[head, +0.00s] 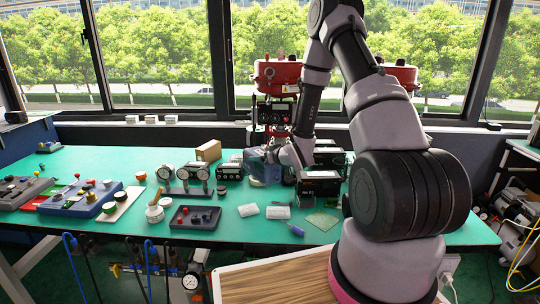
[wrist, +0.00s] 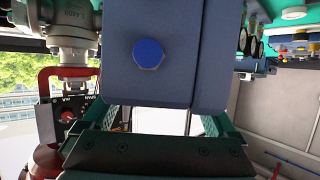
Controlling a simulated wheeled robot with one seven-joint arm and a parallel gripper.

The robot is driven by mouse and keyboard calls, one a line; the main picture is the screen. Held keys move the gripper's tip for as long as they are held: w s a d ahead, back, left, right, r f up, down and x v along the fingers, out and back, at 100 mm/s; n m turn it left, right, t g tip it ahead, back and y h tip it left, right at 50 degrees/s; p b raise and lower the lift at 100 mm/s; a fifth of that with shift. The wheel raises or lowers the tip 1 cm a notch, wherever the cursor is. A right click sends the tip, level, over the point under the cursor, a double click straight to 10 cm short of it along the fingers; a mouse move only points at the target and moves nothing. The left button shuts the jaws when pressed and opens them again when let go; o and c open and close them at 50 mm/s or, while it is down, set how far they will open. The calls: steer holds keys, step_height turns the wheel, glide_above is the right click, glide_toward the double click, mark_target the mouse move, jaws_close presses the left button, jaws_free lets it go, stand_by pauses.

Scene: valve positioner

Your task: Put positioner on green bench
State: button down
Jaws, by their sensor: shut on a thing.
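The positioner is a blue box (head: 263,170) in the middle of the head view, seen over the green bench (head: 250,235). I cannot tell whether it touches the bench top. In the wrist view the positioner (wrist: 150,25) fills the upper middle, with a bright blue hexagonal knob on its face. My gripper (head: 273,155) is shut on it; its lower part shows as a dark bar with a green-edged finger on each side in the wrist view (wrist: 160,120). The arm's wrist partly hides the grip in the head view.
Black instrument boxes (head: 318,187) stand close right of the positioner. A red valve actuator (head: 278,76) rises behind.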

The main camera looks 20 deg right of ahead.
mark_target(256, 175)
steer(key=w+a+f+n+y, duration=0.1)
steer(key=w+a+f+n, duration=0.1)
steer(key=w+f, duration=0.1)
steer(key=shift+a+g+y, duration=0.15)
steer(key=shift+g+y, duration=0.15)
steer(key=shift+y, duration=0.1)
steer(key=shift+a+f, duration=0.1)
steer(key=shift+f, duration=3.25)
steer(key=shift+f, duration=0.4)
